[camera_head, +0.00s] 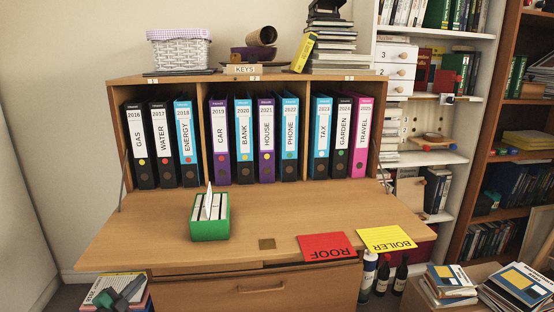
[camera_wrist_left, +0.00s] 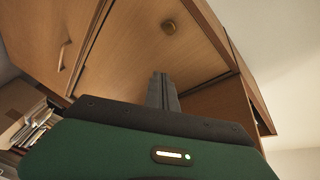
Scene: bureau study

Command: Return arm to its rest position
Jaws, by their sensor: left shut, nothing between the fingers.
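My left gripper (camera_head: 122,290) shows at the lower left of the head view, low and in front of the bureau's left side. It is dark grey and green. In the left wrist view its fingers (camera_wrist_left: 163,92) are together with nothing between them, pointing toward the wooden bureau front. It appears apart from the bureau (camera_head: 150,220) and its fold-down desk. My right gripper is not in view.
The open desk flap holds a green card box (camera_head: 209,229), a red ROOF folder (camera_head: 326,247) and a yellow BOILER folder (camera_head: 386,239). Several binders (camera_head: 267,140) stand in the compartments behind. Books (camera_head: 112,281) lie near my left gripper; bottles (camera_head: 383,274) stand right.

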